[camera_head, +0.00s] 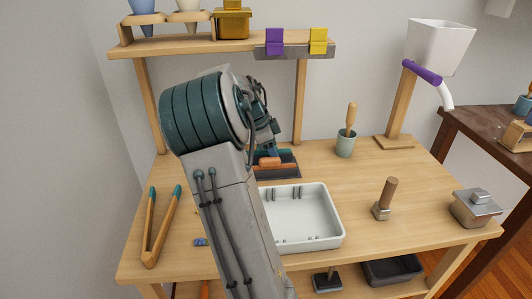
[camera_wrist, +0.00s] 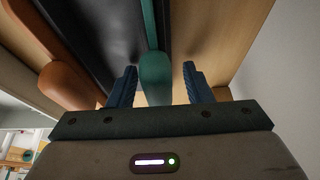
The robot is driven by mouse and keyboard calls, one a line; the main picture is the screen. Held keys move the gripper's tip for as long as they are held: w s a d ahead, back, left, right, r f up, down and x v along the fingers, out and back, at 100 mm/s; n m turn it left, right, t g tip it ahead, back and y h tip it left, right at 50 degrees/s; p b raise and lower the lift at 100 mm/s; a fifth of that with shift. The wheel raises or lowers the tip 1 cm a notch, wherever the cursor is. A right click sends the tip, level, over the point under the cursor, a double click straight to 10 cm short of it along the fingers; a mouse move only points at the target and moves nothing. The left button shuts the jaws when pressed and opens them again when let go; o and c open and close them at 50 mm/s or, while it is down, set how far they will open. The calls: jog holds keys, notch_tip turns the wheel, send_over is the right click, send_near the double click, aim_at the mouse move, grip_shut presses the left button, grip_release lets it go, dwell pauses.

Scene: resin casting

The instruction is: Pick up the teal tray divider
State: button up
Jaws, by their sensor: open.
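In the wrist view a long, narrow teal strip with a rounded near end, the teal tray divider (camera_wrist: 155,75), stands between the two blue fingers of my gripper (camera_wrist: 159,72). The fingers are open, one on each side, with a gap on both sides, wider on the right. The divider runs away from me beside a dark surface. In the head view my arm hides most of this spot.
An orange rounded piece (camera_wrist: 68,84) lies left of the fingers. A white tray (camera_head: 337,240) stands in front of the dark holder. A cup with a wooden tool (camera_head: 345,145), a wooden-handled stamp (camera_head: 383,210) and tongs (camera_head: 151,245) stand or lie around.

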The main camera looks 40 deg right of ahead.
grip_shut()
jog(key=shift+r, duration=0.1)
